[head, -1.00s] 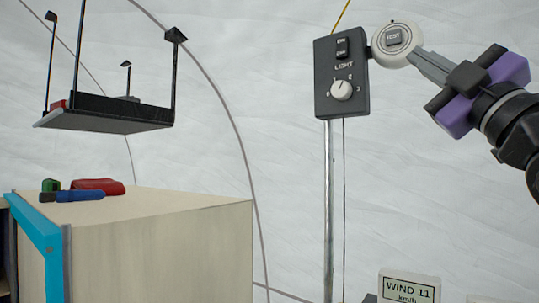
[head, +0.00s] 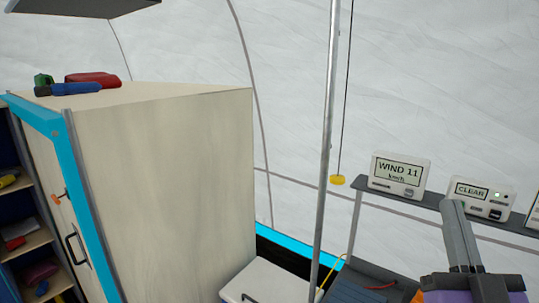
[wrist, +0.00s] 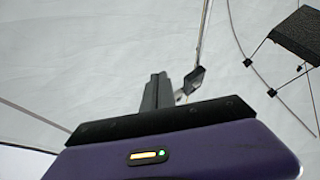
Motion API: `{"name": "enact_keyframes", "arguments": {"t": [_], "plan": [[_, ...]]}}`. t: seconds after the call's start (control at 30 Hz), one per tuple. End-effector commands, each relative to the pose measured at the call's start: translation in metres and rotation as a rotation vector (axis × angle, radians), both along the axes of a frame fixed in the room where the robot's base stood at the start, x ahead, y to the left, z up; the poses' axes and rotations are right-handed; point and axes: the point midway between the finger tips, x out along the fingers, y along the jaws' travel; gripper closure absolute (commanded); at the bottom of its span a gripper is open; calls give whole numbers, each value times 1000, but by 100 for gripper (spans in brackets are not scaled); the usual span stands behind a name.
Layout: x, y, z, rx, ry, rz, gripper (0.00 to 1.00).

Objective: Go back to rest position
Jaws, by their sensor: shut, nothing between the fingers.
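My gripper (head: 456,222) is at the lower right of the head view, its grey fingers pointing up and its purple body cut by the bottom edge. The fingers are closed together with nothing between them. In the wrist view my gripper (wrist: 157,92) also shows shut, in front of the white tent wall. The dark light-switch box (wrist: 193,80) shows beyond and to the right of the fingers, apart from them. It is out of the head view.
A wooden cabinet (head: 175,170) with a blue edge stands at left, red and blue items on top. A metal pole (head: 327,150) rises mid-view. A shelf holds a wind display (head: 399,173) and a CLEAR display (head: 482,197) close to my fingers. A hanging shelf (wrist: 290,35) is at upper right.

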Motion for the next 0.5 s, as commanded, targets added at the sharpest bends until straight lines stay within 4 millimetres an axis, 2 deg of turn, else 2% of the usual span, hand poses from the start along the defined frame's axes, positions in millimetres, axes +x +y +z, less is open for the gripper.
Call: {"name": "enact_keyframes", "arguments": {"t": [0.03, 0.1, 0.3, 0.5], "plan": [[-11, 3, -25, 24, 31, 6, 100], [-26, 7, -50, 51, 62, 12, 100], [-75, 20, -118, 111, 166, 28, 100], [-130, 34, -175, 143, 290, 42, 100]]}}
